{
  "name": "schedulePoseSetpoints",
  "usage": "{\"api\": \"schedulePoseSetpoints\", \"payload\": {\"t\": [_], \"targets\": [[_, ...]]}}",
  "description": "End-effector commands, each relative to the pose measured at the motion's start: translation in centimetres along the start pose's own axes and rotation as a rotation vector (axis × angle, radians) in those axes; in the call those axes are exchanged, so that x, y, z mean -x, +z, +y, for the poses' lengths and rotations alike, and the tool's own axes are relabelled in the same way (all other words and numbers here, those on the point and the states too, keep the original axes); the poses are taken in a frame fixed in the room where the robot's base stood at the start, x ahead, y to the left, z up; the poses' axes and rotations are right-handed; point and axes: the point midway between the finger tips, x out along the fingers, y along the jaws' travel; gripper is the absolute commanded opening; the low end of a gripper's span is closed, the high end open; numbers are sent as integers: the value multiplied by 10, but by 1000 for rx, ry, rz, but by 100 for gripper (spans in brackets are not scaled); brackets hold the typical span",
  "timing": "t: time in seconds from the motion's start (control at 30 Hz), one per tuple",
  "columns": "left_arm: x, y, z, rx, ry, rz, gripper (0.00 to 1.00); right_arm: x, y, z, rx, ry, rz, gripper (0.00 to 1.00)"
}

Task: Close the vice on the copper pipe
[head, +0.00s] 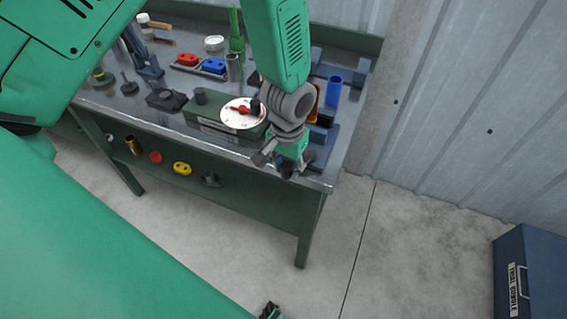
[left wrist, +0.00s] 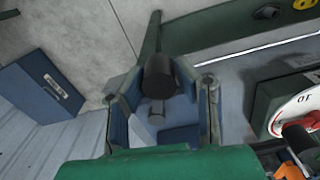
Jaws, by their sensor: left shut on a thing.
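The blue-grey vice (head: 326,134) is at the right front corner of the bench, partly hidden behind my left arm. My left gripper (head: 287,167) is at the bench's front edge, at the front of the vice. In the left wrist view my left gripper (left wrist: 158,105) has its fingers around a dark round-ended part (left wrist: 159,76), which looks like the vice handle. An orange-red piece (head: 314,103) beside the arm may be the copper pipe; it is mostly hidden, so I cannot tell how the jaws meet it. A small dark part at the head view's bottom edge may be my right gripper (head: 270,311).
A green box with a white dial (head: 243,113) stands close left of my arm. A blue cylinder (head: 333,91) stands behind the vice. Red and blue blocks and tools lie farther left on the bench (head: 130,105). A blue case (head: 540,270) is on the floor at right.

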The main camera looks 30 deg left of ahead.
Motion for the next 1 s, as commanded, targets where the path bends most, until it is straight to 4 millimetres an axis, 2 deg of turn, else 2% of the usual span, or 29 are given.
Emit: {"api": "schedulePoseSetpoints", "payload": {"t": [0.87, 0.9, 0.93, 1.0], "targets": [[-3, 5, 4, 33, 5, -9, 0, 1, 0, 0, -1, 1, 0, 40], [-3, 5, 4, 33, 6, -9, 33, 1, 0, 0, -1, 1, 0, 40], [-3, 5, 4, 33, 6, -9, 44, 1, 0, 0, -1, 1, 0, 40], [-3, 5, 3, 33, 6, -9, 46, 2, 0, 0, -1, 1, 0, 40]]}}
